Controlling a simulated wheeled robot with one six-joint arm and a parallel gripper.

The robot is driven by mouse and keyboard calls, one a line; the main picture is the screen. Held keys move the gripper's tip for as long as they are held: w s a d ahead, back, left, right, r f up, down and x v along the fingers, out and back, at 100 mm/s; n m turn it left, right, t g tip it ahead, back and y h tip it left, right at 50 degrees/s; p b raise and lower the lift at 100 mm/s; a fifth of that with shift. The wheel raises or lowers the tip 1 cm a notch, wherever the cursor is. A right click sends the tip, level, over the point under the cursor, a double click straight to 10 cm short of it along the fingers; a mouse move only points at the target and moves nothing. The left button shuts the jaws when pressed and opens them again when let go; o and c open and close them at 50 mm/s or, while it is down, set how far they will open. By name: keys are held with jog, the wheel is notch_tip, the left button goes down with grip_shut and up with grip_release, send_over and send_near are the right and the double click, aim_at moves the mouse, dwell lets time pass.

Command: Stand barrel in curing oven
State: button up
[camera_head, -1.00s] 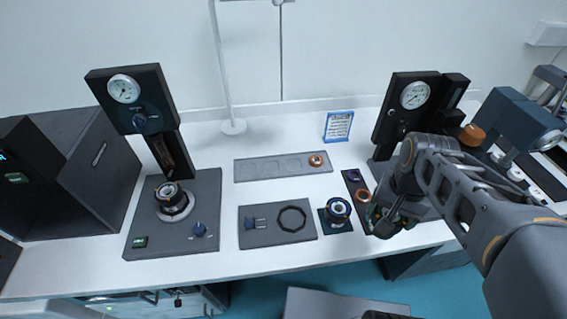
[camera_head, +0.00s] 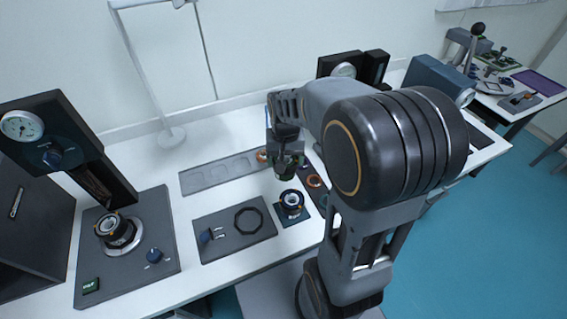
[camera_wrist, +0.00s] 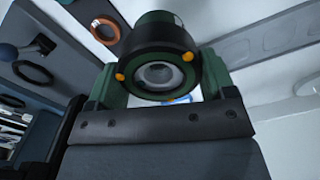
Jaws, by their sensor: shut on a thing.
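My gripper (camera_head: 288,160) is shut on a barrel, above the table near the middle of the head view. In the wrist view the barrel (camera_wrist: 160,52) is a dark cylinder with a glassy centre and orange dots on its rim. The green fingers of my gripper (camera_wrist: 160,82) clasp it from both sides. In the head view the barrel is mostly hidden by the gripper. A dark box with a handle (camera_head: 25,235), apparently the curing oven, stands at the far left, partly cut off by the frame. Its inside is not visible.
A press-like station with a gauge (camera_head: 22,125) and a ringed part (camera_head: 115,229) stands beside the box. A slotted tray (camera_head: 215,175), a plate with a black ring (camera_head: 248,220) and another ringed part (camera_head: 291,199) lie between.

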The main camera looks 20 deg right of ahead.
jog(key=shift+w+d+f+p, duration=0.2)
jog(key=shift+w+f, duration=0.5)
jog(key=shift+f, duration=0.75)
jog(key=shift+w+d+f+p, duration=0.15)
jog(key=shift+w+d+f, duration=0.4)
jog(key=shift+f, duration=0.9)
jog(key=shift+w+d+f+p, duration=0.15)
jog(key=shift+w+f, duration=0.7)
jog(key=shift+f, duration=0.6)
jog(key=shift+a, duration=0.1)
jog(key=shift+f, duration=0.2)
jog(key=o, duration=1)
jog(key=shift+c, duration=0.2)
